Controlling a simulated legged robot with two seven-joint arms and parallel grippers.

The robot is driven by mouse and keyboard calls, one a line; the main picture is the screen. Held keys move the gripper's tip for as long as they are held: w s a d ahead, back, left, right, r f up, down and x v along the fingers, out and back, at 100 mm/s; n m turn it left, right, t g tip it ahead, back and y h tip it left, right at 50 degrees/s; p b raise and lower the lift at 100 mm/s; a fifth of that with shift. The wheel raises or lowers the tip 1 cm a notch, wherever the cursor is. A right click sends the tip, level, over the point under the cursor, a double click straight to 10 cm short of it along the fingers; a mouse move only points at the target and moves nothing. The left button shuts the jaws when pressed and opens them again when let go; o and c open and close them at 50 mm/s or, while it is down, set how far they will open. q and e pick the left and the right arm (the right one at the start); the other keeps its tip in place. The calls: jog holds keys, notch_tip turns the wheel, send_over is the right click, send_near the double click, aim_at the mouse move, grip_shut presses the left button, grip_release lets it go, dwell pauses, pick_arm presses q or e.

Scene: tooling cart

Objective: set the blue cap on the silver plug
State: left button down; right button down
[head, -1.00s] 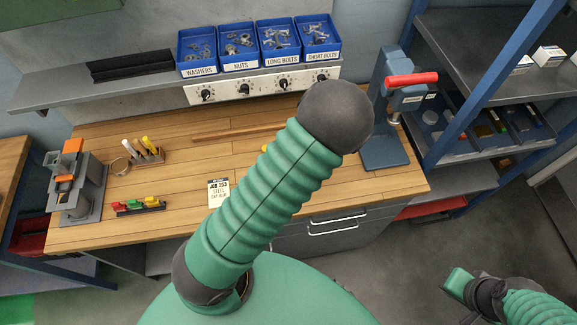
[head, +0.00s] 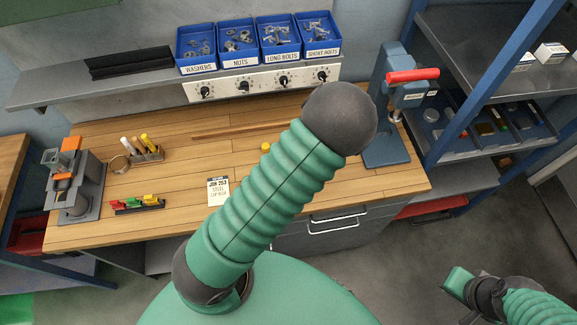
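I cannot make out a blue cap or a silver plug in the head view. My own ribbed green arm link, with its dark round joint, crosses the middle of the view and hides part of the bench. Neither of my grippers can be made out. A small rack with green, yellow and red pieces (head: 138,205) lies at the front left of the wooden bench (head: 190,190). A small yellow piece (head: 265,147) shows just left of the green link.
A grey fixture with orange parts (head: 75,190) stands at the bench's left end. A pen holder (head: 146,155) and job card (head: 217,190) lie nearby. A blue press with a red handle (head: 385,140) stands right. Labelled blue bins (head: 240,45) sit on the shelf.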

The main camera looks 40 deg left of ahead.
pick_arm(q)
jog(key=shift+f, duration=0.3)
dwell(0.5)
jog(key=c, duration=1.1)
grip_release()
jog(key=o, duration=0.5)
